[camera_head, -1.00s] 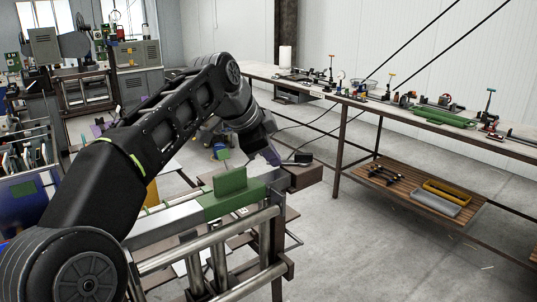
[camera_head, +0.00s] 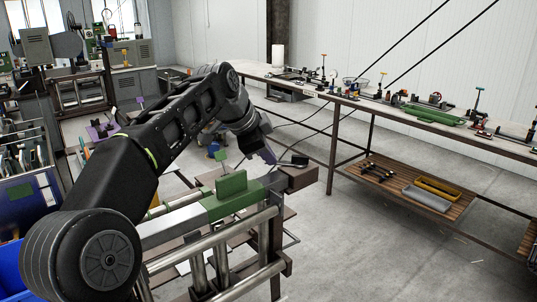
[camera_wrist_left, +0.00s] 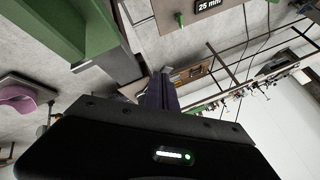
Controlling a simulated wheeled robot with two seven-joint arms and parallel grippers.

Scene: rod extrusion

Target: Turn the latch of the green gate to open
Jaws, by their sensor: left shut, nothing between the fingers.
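A green block with an upright plate (camera_head: 231,188), seemingly the green gate, sits on a grey metal rail in the middle of the head view. Green parts (camera_wrist_left: 65,28) fill the upper left of the left wrist view. A small dark lever (camera_head: 298,160) stands on the brown block at the rail's far end; I cannot tell if it is the latch. My left gripper (camera_head: 268,156) is just beyond the green plate, partly hidden by its own wrist. In the left wrist view its fingers (camera_wrist_left: 162,92) are shut and empty, pointing away. My right gripper is not in view.
A brown block (camera_head: 297,178) ends the rail. Metal tubes (camera_head: 235,258) run below it. A long bench (camera_head: 400,118) with tools runs along the right wall, with a wooden shelf (camera_head: 440,208) underneath. Open floor (camera_head: 370,260) lies between. Machines crowd the left.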

